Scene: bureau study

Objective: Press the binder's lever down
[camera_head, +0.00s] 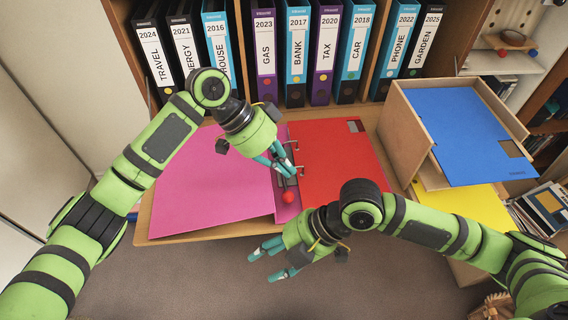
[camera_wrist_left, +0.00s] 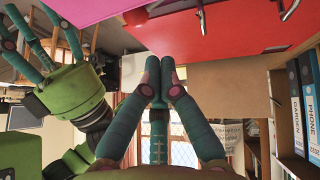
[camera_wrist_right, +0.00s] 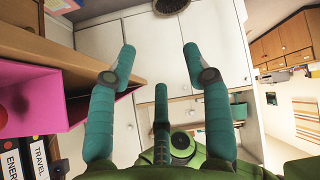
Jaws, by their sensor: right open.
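The open binder lies on the desk, its pink cover (camera_head: 215,185) on the left and a red sheet (camera_head: 345,155) on the right. Its lever ends in a red ball (camera_head: 288,197), which also shows in the left wrist view (camera_wrist_left: 135,16). The metal rings (camera_head: 292,146) are partly hidden by my left gripper (camera_head: 284,164). That gripper's fingertips are together and empty, above the binder's mechanism, behind the red ball; contact with the lever cannot be told. My right gripper (camera_head: 271,258) is open and empty, in front of the desk's front edge.
A row of labelled binders (camera_head: 295,50) stands on the shelf behind. A wooden box (camera_head: 405,125) with a blue sheet (camera_head: 465,130) is at the right, and a yellow sheet (camera_head: 470,205) lies below it. Open floor (camera_head: 190,275) is in front of the desk.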

